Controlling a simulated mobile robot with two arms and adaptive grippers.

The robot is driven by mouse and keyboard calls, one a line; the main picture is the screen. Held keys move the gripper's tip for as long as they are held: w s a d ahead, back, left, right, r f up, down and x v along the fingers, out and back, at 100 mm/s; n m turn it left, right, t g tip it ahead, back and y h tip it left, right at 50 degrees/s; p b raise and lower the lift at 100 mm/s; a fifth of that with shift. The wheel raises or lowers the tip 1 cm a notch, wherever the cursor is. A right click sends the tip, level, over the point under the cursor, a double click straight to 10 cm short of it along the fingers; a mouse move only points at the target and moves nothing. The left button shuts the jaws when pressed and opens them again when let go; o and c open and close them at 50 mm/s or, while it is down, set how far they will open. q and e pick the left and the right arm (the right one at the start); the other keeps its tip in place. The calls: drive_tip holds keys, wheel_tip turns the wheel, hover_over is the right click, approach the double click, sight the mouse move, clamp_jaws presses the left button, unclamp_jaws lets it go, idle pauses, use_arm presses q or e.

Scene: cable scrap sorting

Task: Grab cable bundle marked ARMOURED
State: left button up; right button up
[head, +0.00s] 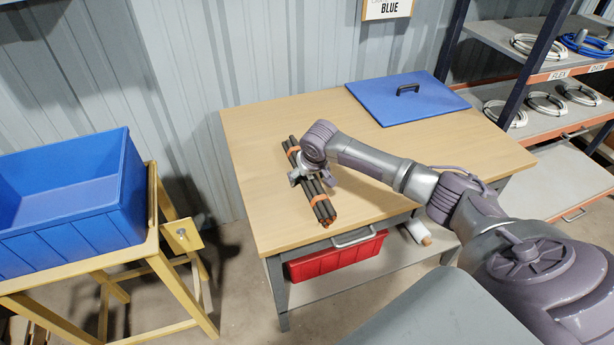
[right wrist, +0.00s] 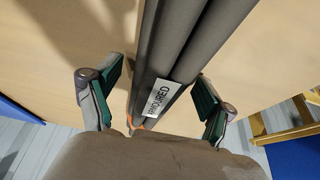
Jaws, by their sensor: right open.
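The cable bundle (head: 318,199) is several dark grey cables bound with orange bands, lying on the wooden table. In the right wrist view the bundle (right wrist: 184,50) carries a white label (right wrist: 164,102) reading ARMOURED. My right gripper (head: 306,177) is over the middle of the bundle in the head view. In the right wrist view its two fingers (right wrist: 159,90) are open, one on each side of the bundle, with a gap to it on the left; contact on the right is hard to tell. My left gripper is not in view.
The wooden table (head: 260,150) also bears a blue lid (head: 425,102) with a black handle at the back right. A blue bin (head: 75,240) stands on a yellow stand at left. A red crate (head: 335,260) sits under the table. Shelves (head: 545,70) with coiled cables stand at right.

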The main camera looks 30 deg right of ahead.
clamp_jaws()
drive_tip(key=shift+w+r, duration=0.2)
idle(0.3)
drive_tip(key=shift+r, duration=0.1)
